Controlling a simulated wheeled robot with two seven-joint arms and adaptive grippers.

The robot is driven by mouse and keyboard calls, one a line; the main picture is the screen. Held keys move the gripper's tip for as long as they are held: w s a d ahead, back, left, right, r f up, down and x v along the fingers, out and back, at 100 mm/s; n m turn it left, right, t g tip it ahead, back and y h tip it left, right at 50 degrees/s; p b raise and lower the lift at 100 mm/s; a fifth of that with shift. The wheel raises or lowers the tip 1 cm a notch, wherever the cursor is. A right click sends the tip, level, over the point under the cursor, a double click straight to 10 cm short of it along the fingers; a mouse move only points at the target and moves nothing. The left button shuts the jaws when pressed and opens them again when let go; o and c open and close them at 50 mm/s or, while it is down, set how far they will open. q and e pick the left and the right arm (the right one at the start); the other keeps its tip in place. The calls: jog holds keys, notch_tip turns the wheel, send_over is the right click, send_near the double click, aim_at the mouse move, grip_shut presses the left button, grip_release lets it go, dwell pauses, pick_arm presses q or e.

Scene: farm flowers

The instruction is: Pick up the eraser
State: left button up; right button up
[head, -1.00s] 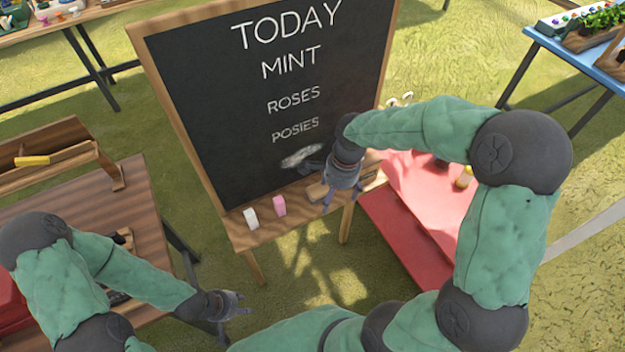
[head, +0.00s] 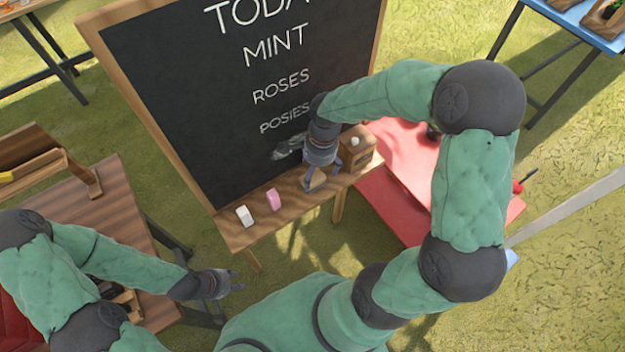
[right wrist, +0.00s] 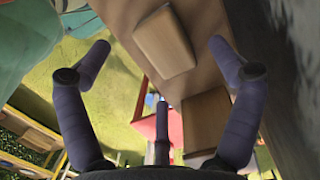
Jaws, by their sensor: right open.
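The eraser, a tan wooden block (head: 316,180), lies on the chalkboard's ledge (head: 296,205), partly hidden by my right gripper (head: 322,177). My right gripper is open and empty, pointing down right over the eraser with its fingers spread. In the right wrist view the eraser (right wrist: 163,40) lies on the ledge between the spread fingertips, apart from them. My left gripper (head: 236,281) is open and empty, low at the left, away from the board.
A white piece (head: 244,215) and a pink piece (head: 274,199) lie on the ledge left of the eraser. A wooden box (head: 357,150) stands close on its right. The chalkboard (head: 200,100) rises behind, with a chalk smudge (head: 288,147) near the gripper.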

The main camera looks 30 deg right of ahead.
aim_at(315, 179)
jog(key=f, duration=0.1)
jog(key=f+b, duration=0.1)
jog(key=f, duration=0.1)
jog(key=f+b, duration=0.1)
jog(key=f, duration=0.1)
jog(key=shift+s+a, duration=0.1)
jog(key=shift+a, duration=0.15)
jog(key=c, duration=1.5)
